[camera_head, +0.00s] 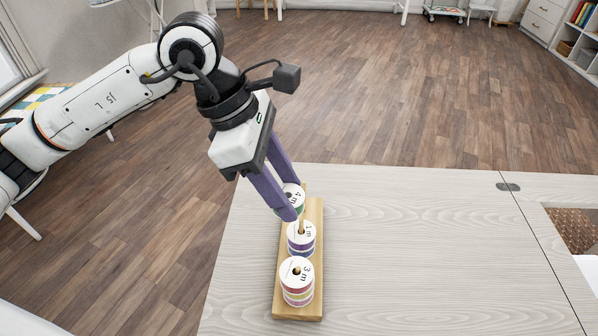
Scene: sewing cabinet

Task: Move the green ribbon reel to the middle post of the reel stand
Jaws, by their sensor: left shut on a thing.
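The wooden reel stand (316,238) stands on the pale table, running from near to far. My left gripper (293,199) is shut on the green ribbon reel (291,194), marked "4 m", at the stand's far end. The fingers hide much of this reel, and I cannot tell whether it is around the far post or held above it. The middle post (302,227) rises through a purple reel (302,243) marked "1 m". At the near end sits a stack of reels (297,274), its top one marked "3 m". My right gripper is out of view.
The pale table (420,250) is clear to the right of the stand. Its left edge lies close to the stand. At the right, a seam and an opening (572,230) show in the tabletop.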

